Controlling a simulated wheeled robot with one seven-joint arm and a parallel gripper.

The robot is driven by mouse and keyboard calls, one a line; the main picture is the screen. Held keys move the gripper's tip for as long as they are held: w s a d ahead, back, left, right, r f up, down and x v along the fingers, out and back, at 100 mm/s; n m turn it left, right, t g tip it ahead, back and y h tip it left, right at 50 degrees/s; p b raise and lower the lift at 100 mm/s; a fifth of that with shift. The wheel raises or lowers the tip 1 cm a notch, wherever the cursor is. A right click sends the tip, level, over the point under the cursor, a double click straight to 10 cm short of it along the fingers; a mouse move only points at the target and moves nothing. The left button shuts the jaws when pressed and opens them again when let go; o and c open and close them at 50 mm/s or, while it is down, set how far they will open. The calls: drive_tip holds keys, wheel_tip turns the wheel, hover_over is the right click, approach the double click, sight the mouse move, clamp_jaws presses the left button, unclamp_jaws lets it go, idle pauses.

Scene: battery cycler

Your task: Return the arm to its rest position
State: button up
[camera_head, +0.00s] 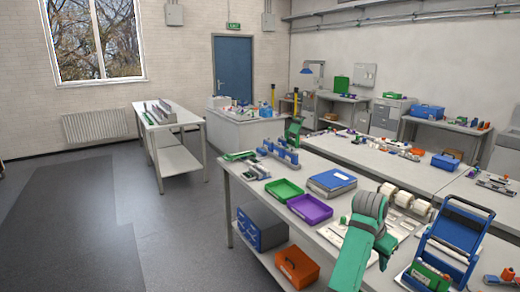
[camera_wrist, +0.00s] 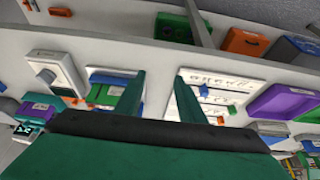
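My gripper (camera_wrist: 160,76) shows in the wrist view with its two teal fingers apart and nothing between them. It hangs above a workbench, and bench surface shows through the gap. In the head view my green and grey arm (camera_head: 362,238) is over the near right part of the bench (camera_head: 262,208), covering part of a white board with small parts. That white board (camera_wrist: 222,92) is to the right of the fingers in the wrist view. The fingertips cannot be made out in the head view.
A blue-framed device (camera_head: 456,238) stands right of my arm. An orange box (camera_head: 297,266) sits on the lower shelf. The floor (camera_head: 150,235) at left is clear.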

drive_tip(key=s+a+f+n+t+h, duration=0.1)
drive_tip(key=s+a+f+n, duration=0.1)
drive_tip(key=f, duration=0.9)
drive_tip(key=s+a+f+n+t+h, duration=0.1)
drive_tip(key=a+f, duration=0.1)
drive_tip(key=f, duration=0.8)
drive_tip(key=s+a+f+n+t, duration=0.4)
drive_tip(key=s+a+f, duration=0.7)
drive_tip(key=s+f, duration=0.2)
drive_tip(key=s+a+r+n+t+y, duration=0.1)
drive_tip(key=s+a+n+t+y, duration=0.1)
drive_tip(key=s+a, duration=0.6)
drive_tip(key=s+a+r+n+t+y, duration=0.15)
drive_tip(key=s+a, duration=0.35)
drive_tip(key=s, duration=0.6)
drive_tip(key=s+a+r+t+y, duration=0.1)
drive_tip(key=s+a+r, duration=0.3)
drive_tip(key=s+r, duration=0.3)
drive_tip(key=s+a+r+n+t+y, duration=0.1)
drive_tip(key=s+a+r+t, duration=0.1)
drive_tip(key=s+r, duration=0.6)
drive_tip(key=shift+a+r, duration=0.3)
drive_tip(key=shift+a, duration=0.55)
drive_tip(key=shift+s+t+y, duration=0.1)
drive_tip(key=shift+t+y, duration=0.15)
